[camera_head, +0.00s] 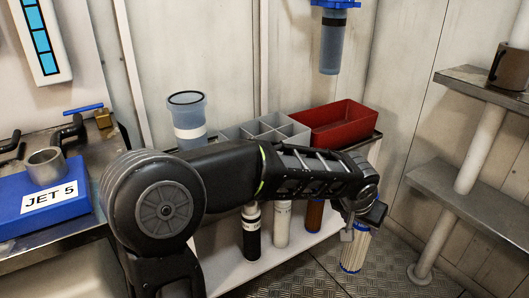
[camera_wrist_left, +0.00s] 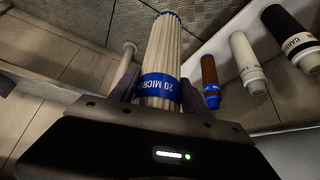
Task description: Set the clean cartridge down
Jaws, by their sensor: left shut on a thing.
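The clean cartridge (camera_head: 354,251) is white and pleated with blue ends. My left gripper (camera_head: 359,226) is shut on its upper end, and the cartridge hangs nearly upright, slightly tilted, by the right end of the low white shelf. In the left wrist view the cartridge (camera_wrist_left: 165,45) sits between the fingers, its blue band reading "20 MICR…". I cannot tell whether its lower end touches anything. My right gripper is not in view.
A black-and-white cartridge (camera_head: 251,236), a white one (camera_head: 282,228) and a brown one (camera_head: 314,216) stand along the low shelf (camera_head: 228,272). Above are a grey divided bin (camera_head: 237,132), a red tray (camera_head: 336,122) and a blue housing (camera_head: 188,118). A metal rack (camera_head: 475,190) stands right.

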